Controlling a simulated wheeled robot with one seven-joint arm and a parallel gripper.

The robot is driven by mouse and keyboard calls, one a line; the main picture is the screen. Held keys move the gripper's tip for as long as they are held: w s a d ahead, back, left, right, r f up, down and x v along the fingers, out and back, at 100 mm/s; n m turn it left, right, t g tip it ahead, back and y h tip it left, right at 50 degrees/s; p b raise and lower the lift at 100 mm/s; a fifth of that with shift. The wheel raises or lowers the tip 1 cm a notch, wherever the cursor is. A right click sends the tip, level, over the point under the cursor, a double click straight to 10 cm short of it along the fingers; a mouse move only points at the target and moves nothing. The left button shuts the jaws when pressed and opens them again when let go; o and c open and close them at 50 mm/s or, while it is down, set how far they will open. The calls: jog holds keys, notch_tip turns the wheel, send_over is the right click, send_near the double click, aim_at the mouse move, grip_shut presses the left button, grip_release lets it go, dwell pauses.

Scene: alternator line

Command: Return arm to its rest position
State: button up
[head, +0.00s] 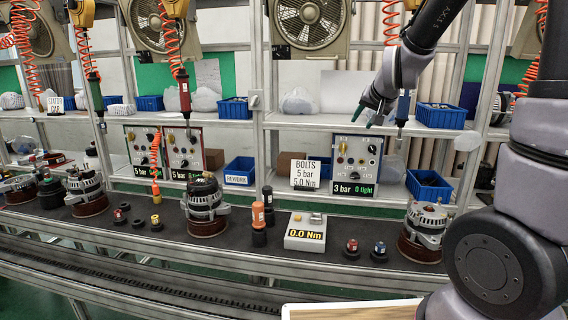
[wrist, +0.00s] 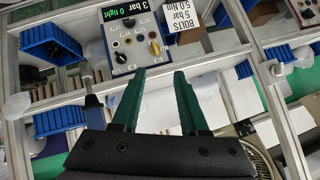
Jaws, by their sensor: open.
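My gripper (head: 367,108) is raised in front of the upper shelf in the head view, above and in front of the 3 bar control panel (head: 356,165). In the wrist view its two green fingers (wrist: 158,100) stand apart with nothing between them, so it is open and empty. The wrist view is tilted and shows the 3 bar panel (wrist: 130,35) beyond the fingertips, with the BOLTS sign (wrist: 183,20) beside it. My arm reaches in from the right side of the head view.
Blue bins (head: 440,115) sit on the upper shelf near my gripper. Hanging tools (head: 184,92) on orange coiled hoses are at the left. Alternators (head: 207,205), a torque display (head: 305,232) and small sockets stand on the conveyor below. A metal upright (head: 480,110) stands right of my gripper.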

jog(key=s+r+g, duration=0.1)
jog(key=s+r, duration=0.2)
jog(key=s, duration=1)
jog(key=s+d+r+g+y, duration=0.1)
jog(key=s+r, duration=0.3)
jog(key=s, duration=0.8)
jog(key=shift+s+r+g, duration=0.25)
jog(key=shift+s+g, duration=0.1)
jog(key=shift+g, duration=0.25)
